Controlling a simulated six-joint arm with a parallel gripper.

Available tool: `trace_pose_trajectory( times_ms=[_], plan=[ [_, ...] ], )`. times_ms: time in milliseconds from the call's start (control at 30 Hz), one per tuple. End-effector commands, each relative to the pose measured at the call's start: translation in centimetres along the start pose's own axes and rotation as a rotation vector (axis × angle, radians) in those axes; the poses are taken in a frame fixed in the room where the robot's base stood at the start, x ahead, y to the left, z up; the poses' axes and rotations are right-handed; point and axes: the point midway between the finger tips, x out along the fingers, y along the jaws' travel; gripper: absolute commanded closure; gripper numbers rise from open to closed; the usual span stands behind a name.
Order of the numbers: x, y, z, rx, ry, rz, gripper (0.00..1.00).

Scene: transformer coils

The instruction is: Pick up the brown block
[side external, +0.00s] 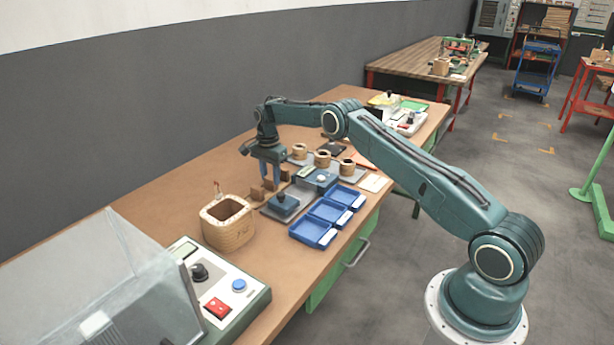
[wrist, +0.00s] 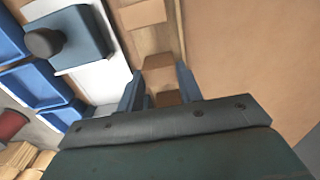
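Several small brown blocks stand in a row on the workbench, below my gripper (side external: 269,176); the nearest brown block (side external: 258,193) shows at the row's left end. In the wrist view one brown block (wrist: 159,72) lies between the two blue-grey fingers of my gripper (wrist: 160,88). The fingers are spread to either side of it and point down. I cannot tell whether they touch it. A second brown block (wrist: 143,14) lies farther up in the wrist view, clear of the fingers.
A wooden coil form (side external: 228,225) stands to the left. Several wound coils (side external: 322,159) stand behind. The bench's wall side is clear.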

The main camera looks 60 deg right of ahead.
Motion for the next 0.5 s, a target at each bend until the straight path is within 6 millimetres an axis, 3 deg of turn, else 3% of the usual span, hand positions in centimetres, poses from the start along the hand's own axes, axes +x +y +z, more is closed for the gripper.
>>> trace_pose_trajectory(
  times_ms=[333, 500],
  plan=[
    [-0.3, 0.0, 0.0, 0.0, 0.0, -0.001, 0.87],
    [-1.5, -0.1, 0.0, 0.0, 0.001, -0.002, 0.87]
  ],
)
